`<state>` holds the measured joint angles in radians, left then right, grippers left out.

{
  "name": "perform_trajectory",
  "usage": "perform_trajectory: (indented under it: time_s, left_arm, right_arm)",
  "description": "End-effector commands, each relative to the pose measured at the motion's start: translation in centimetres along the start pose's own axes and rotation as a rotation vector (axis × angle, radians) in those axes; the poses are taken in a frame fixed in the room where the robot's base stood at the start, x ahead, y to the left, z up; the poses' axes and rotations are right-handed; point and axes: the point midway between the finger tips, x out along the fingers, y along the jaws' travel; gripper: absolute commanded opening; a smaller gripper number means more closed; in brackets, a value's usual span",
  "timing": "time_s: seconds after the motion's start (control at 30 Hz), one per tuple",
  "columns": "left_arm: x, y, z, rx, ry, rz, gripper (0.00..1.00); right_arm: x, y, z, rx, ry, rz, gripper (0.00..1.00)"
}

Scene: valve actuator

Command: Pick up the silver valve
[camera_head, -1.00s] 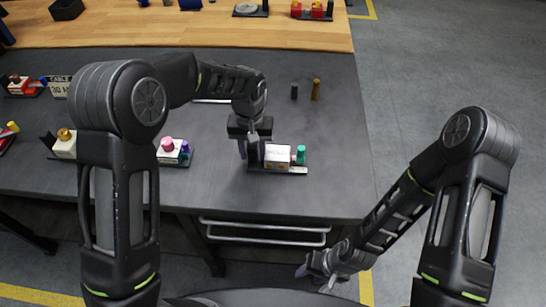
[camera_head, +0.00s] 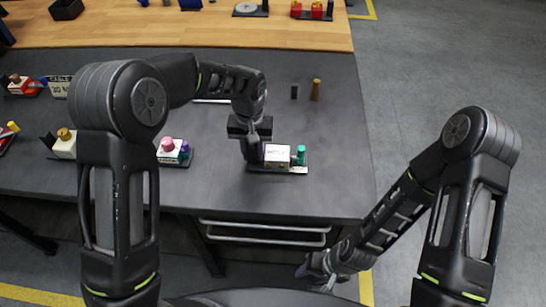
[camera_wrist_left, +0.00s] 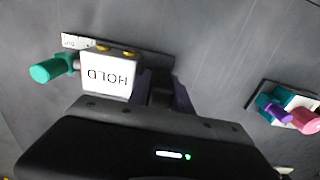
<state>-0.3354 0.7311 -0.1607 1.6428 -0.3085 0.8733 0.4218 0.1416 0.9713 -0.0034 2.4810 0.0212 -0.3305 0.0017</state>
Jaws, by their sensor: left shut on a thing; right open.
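My left gripper (camera_head: 252,150) is low over the left end of this plate, beside the block. In the left wrist view its dark fingers (camera_wrist_left: 162,92) are shut on a grey part, which I take to be the silver valve; it is mostly hidden. My right gripper (camera_head: 320,276) is open and empty, in front of the table.
A unit with a pink knob (camera_head: 167,145) stands to the left; it also shows in the left wrist view (camera_wrist_left: 304,119). A brown post (camera_head: 316,89) and a black one (camera_head: 294,92) stand behind. More units are at far left. The table right of the HOLD block is clear.

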Motion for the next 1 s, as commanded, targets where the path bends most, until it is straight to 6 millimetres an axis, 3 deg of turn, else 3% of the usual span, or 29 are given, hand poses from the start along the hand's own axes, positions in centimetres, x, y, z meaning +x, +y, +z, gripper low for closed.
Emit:
perform_trajectory:
  time_s: [1.0]
  left_arm:
    - [-0.56, 0.05, -0.09, 0.000, 0.003, 0.001, 0.00]
  right_arm:
    - [-0.02, -0.01, 0.00, 0.000, 0.000, 0.000, 0.41]
